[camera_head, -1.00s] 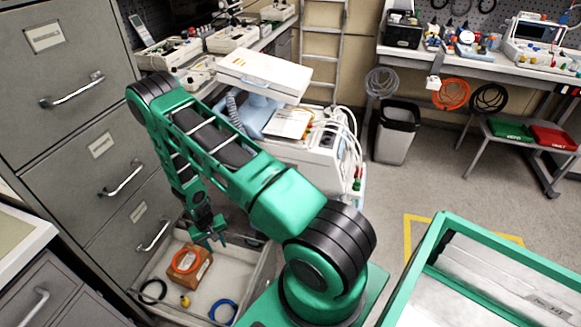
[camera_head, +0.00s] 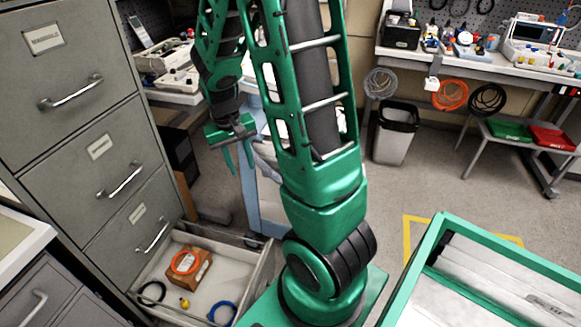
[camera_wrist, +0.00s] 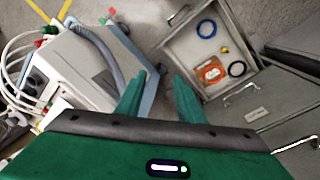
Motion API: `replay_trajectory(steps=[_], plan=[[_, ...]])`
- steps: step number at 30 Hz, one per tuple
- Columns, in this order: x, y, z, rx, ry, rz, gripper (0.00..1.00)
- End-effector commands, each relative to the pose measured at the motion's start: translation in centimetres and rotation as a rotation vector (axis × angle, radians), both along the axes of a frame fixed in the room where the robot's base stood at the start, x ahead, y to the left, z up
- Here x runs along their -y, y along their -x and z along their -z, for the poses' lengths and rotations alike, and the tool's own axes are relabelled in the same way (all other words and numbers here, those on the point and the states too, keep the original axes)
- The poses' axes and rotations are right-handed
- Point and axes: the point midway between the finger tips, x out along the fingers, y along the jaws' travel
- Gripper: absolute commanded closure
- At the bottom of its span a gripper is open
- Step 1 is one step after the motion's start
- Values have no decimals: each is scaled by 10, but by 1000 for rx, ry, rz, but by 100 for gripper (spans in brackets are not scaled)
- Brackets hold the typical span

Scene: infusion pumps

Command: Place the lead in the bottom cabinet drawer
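The bottom cabinet drawer (camera_head: 232,268) is pulled out of the grey cabinet and also shows in the wrist view (camera_wrist: 183,47). An orange coiled lead (camera_head: 174,265) lies on a brown box (camera_head: 203,270) inside it. A blue coil (camera_head: 222,305) and a black coil (camera_head: 153,284) lie on the drawer floor. I cannot tell which coil the task means. My gripper (camera_head: 240,168) is raised above and beyond the drawer, apart from everything in it. In the wrist view its fingers (camera_wrist: 159,85) are apart with nothing between them.
The grey cabinet (camera_head: 75,140) stands at the left with its upper drawers shut. A white machine with cables (camera_wrist: 80,70) stands near my gripper. A bin (camera_head: 396,135) and more coils (camera_head: 450,95) are at the back right. Floor in the middle right is clear.

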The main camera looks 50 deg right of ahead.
Motion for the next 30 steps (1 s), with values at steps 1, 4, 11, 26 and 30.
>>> replay_trajectory(steps=[1, 4, 11, 26, 30], plan=[[2, 13, -17, 9, -4, 10, 66], [4, 42, -43, 10, -16, 24, 66], [-1, 114, -90, 14, -53, 52, 66], [-30, 219, -124, 26, -130, 75, 66], [-31, 221, -124, 26, -131, 76, 66]])
